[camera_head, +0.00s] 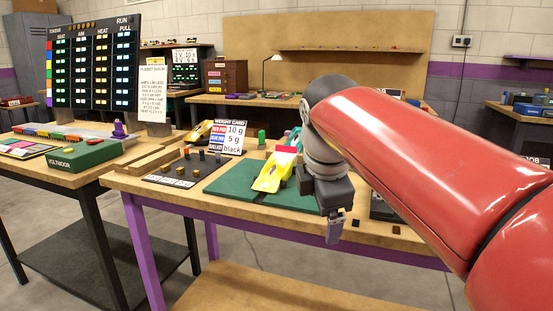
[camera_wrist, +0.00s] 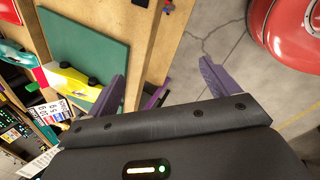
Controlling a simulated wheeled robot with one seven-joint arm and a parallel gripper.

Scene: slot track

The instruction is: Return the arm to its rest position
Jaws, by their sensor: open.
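My gripper (camera_head: 337,228) hangs at the end of my red arm, over the front edge of the middle table (camera_head: 150,181). In the wrist view my gripper (camera_wrist: 165,88) has its two purple fingers wide apart with nothing between them. The left finger is over the wooden table edge and the right one over the grey floor. The gripper is apart from the yellow car (camera_head: 272,172), which lies on a green mat (camera_head: 228,181) to its left. The yellow car also shows in the wrist view (camera_wrist: 72,82). My arm hides the right part of the table.
A weight card (camera_head: 228,137) stands behind the mat, with small weights (camera_head: 187,170) on the left. A left table holds a green voltmeter box (camera_head: 83,154) and a tall scoreboard (camera_head: 95,65). A small dark block (camera_head: 396,230) lies near the front edge. Floor in front is clear.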

